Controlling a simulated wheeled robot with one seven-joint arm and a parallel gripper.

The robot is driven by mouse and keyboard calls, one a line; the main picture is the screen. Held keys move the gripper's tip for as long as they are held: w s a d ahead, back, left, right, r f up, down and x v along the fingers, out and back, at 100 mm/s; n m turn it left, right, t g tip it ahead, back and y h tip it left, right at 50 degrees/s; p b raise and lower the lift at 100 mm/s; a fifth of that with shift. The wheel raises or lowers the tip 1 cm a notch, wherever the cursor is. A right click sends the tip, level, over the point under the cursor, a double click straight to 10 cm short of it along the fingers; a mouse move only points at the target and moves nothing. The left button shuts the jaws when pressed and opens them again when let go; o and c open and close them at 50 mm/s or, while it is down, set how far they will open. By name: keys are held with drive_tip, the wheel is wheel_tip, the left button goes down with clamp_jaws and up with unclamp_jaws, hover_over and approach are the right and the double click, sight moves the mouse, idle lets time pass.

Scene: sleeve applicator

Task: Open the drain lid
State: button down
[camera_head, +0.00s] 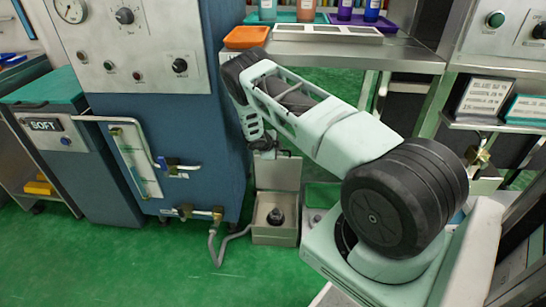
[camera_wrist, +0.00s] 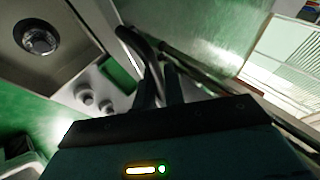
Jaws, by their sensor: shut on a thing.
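The drain box (camera_head: 262,234) is a pale grey box on the green floor, with a dark round fitting (camera_head: 276,216) inside. Its lid (camera_head: 279,172) stands raised at the back, roughly upright, and the inside of the box shows. My gripper (camera_head: 264,150) is at the lid's top edge, small and partly hidden by my wrist. In the wrist view, my gripper's dark fingers (camera_wrist: 160,88) are shut on a curved dark handle (camera_wrist: 136,42) beside the lid's edge. The round fitting also shows in the wrist view (camera_wrist: 37,38).
A blue machine (camera_head: 190,110) with valves stands left of the box, and a grey hose (camera_head: 222,246) runs along the floor to it. A small container with a green top (camera_head: 321,195) is right of the box. Floor in front is clear.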

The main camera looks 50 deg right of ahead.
idle(0.3)
drive_tip(key=c, duration=1.5)
unclamp_jaws()
drive_tip(key=shift+s+a+f, duration=0.1)
